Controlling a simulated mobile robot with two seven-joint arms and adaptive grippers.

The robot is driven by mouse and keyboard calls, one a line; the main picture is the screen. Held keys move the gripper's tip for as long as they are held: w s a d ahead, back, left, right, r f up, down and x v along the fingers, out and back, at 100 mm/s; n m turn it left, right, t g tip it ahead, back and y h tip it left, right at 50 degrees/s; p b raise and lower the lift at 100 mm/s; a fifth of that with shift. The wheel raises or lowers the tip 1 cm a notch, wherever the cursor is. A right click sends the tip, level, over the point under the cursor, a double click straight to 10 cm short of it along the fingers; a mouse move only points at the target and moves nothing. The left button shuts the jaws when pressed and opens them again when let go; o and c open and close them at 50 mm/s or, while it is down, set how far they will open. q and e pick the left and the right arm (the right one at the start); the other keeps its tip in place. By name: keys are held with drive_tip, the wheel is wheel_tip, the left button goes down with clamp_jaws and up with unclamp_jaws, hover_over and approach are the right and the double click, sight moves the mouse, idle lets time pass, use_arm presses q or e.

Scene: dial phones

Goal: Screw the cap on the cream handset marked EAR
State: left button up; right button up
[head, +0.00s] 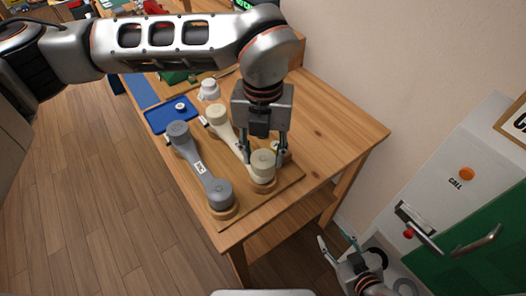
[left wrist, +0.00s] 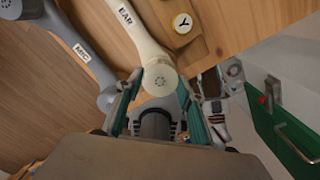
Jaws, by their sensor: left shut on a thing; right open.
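The cream handset (head: 232,136) lies on a wooden board; its EAR label shows in the left wrist view (left wrist: 125,16). A round cream cap (head: 263,163) with small holes sits at its near end, also seen in the left wrist view (left wrist: 160,78). My left gripper (head: 265,152) comes from above with its fingers on either side of this cap, shut on it. I cannot tell whether the cap is fully seated. My right gripper (head: 340,249) is open and empty, low at the right, away from the table.
A grey handset (head: 198,165) lies left of the cream one on the board (head: 288,178). A round piece marked Y (left wrist: 183,23) sits beside the cream handset. A blue tray (head: 157,119) and a white object (head: 209,88) are farther back. The table's right side (head: 340,125) is clear.

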use_arm(q)
drive_tip(key=shift+f, duration=0.5)
drive_tip(key=shift+f, duration=0.15)
drive_tip(key=o, duration=0.9)
wheel_tip(320, 180, up, 12)
drive_tip(key=shift+r, duration=0.1)
